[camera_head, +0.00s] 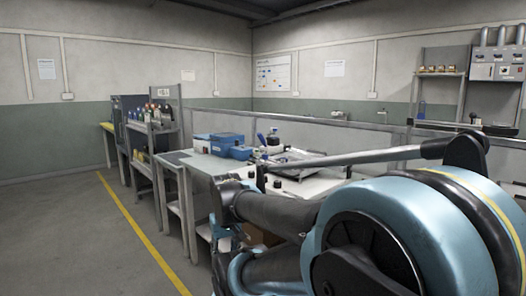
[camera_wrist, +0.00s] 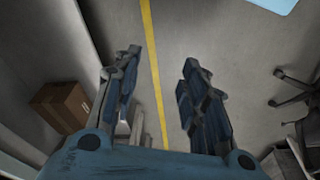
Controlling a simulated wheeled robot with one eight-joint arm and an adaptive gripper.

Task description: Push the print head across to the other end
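A flat metal device (camera_head: 305,163) lies on the white workbench (camera_head: 325,181) in the head view, partly hidden by my arm. Small dark and blue parts (camera_head: 262,139) stand at its left back; I cannot tell whether one of them is the print head. In the wrist view my gripper (camera_wrist: 159,68) is open, its two blue-grey fingers wide apart with nothing between them. It points at the grey floor, and neither the device nor a print head shows there. I cannot make out the fingertips in the head view.
Blue boxes (camera_head: 222,144) sit on the bench left of the device. A shelf rack (camera_head: 160,127) stands further left. In the wrist view a cardboard box (camera_wrist: 62,106) is at left and a chair base (camera_wrist: 293,91) at right. Floor left of the benches is clear.

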